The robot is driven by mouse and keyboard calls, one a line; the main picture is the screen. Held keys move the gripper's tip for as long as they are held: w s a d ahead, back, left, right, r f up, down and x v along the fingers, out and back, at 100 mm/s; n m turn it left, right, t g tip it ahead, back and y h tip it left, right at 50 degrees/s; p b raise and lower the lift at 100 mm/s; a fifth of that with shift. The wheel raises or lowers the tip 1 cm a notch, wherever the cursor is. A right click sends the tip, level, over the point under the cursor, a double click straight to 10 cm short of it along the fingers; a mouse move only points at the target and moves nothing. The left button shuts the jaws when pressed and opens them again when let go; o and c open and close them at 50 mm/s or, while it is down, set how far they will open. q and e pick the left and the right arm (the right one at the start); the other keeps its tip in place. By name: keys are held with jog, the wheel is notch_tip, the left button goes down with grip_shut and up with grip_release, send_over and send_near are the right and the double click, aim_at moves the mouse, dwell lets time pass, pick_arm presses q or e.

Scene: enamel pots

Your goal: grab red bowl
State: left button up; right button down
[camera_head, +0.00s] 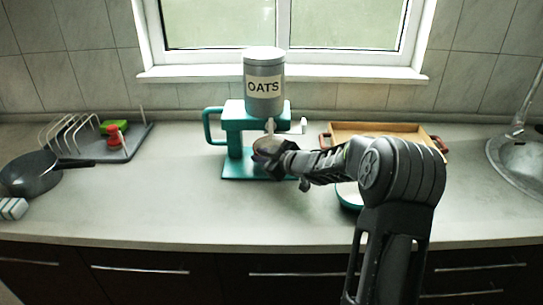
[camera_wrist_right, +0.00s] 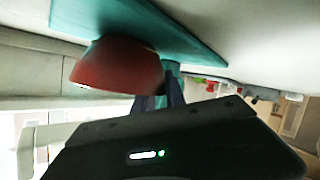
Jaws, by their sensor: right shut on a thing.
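The red bowl (camera_wrist_right: 115,66) fills the upper left of the right wrist view, close against the teal base plate (camera_wrist_right: 150,28). In the head view only its pale inside (camera_head: 268,142) shows, below the spout of the teal dispenser (camera_head: 236,138). My right gripper (camera_head: 264,156) reaches in from the right and is shut on the bowl's side. Its dark fingers (camera_wrist_right: 168,97) meet the bowl in the wrist view. The gripper hides most of the bowl in the head view. My left gripper is not in view.
A grey OATS canister (camera_head: 264,82) stands on the dispenser. A wooden tray (camera_head: 385,130) and a partly hidden teal-rimmed dish (camera_head: 349,194) are to the right. A dish rack (camera_head: 90,140) and dark pan (camera_head: 32,174) are left.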

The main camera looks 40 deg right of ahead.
dwell(0.8)
jog(key=shift+r, duration=0.4)
notch_tip(320, 180, up, 3)
jog(key=shift+r+p, duration=0.1)
jog(key=shift+p, duration=0.45)
jog(key=s+a, duration=0.1)
jog(key=s+a+b, duration=0.2)
jog(key=s, duration=0.1)
jog(key=shift+s+a+f, duration=0.1)
jog(key=shift+f, duration=0.25)
jog(key=s+a, duration=0.2)
jog(key=s, duration=0.1)
jog(key=s+a+b, duration=0.1)
jog(key=s+a, duration=0.4)
jog(key=s, duration=0.2)
jog(key=shift+s+a+r, duration=0.1)
jog(key=shift+a, duration=0.25)
